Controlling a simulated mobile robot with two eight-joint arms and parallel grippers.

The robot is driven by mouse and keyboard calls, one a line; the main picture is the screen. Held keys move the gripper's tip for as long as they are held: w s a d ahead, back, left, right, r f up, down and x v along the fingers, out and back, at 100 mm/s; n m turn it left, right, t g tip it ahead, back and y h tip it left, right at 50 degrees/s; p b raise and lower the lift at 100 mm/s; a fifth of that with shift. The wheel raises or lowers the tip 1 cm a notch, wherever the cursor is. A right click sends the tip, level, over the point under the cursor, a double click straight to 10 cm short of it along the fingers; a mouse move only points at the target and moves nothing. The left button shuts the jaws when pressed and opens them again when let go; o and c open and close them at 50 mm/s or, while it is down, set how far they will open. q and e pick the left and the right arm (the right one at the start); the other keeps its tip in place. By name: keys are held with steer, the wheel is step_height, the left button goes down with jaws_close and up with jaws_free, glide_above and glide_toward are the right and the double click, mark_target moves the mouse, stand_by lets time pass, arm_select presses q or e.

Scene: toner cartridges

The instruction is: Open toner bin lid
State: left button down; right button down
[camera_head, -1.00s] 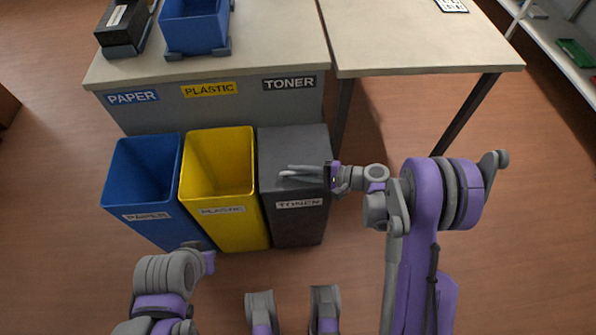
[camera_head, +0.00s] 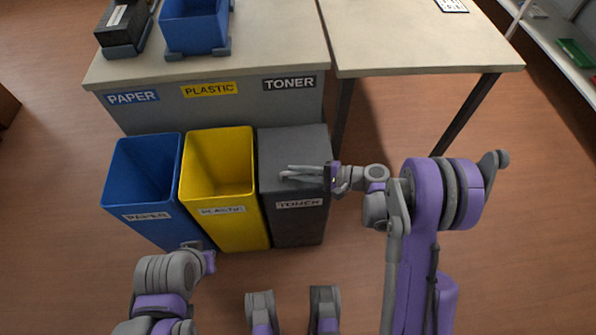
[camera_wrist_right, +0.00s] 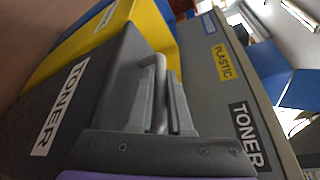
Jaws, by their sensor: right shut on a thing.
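The dark grey toner bin (camera_head: 298,225) stands at the right end of the bin row, with a white TONER label on its front. Its grey lid (camera_head: 292,143) lies flat over the top, closed. My right gripper (camera_head: 285,174) reaches in from the right, low over the lid. In the right wrist view, the gripper (camera_wrist_right: 160,95) has its fingers at the lid's bar handle (camera_wrist_right: 158,64) and is shut on it. The fingers hide part of the handle.
The open yellow plastic bin (camera_head: 232,225) and open blue paper bin (camera_head: 160,226) stand left of the toner bin. A table (camera_head: 270,50) with a blue crate (camera_head: 194,25) and a black box (camera_head: 122,25) stands behind. Floor is free at the right.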

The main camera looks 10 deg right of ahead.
mark_target(297, 161)
steer(key=shift+r, duration=0.1)
stand_by(0.3)
steer(key=shift+w+r+p, duration=0.1)
steer(key=shift+r+p, duration=0.25)
steer(key=shift+r, duration=0.25)
steer(key=w+r+m+g+h+p, duration=0.1)
steer(key=w+r+m+g+p, duration=0.2)
steer(key=r, duration=0.7)
steer(key=shift+w+m+p, duration=0.45)
steer(key=shift+w+m, duration=0.55)
steer(key=shift+w, duration=0.5)
steer(key=c, duration=1.1)
jaws_free()
steer(key=shift+d, duration=0.15)
steer(key=v, duration=1)
steer(key=shift+d+r+p, duration=0.15)
steer(key=shift+d+p, duration=0.1)
steer(key=shift+p, duration=0.1)
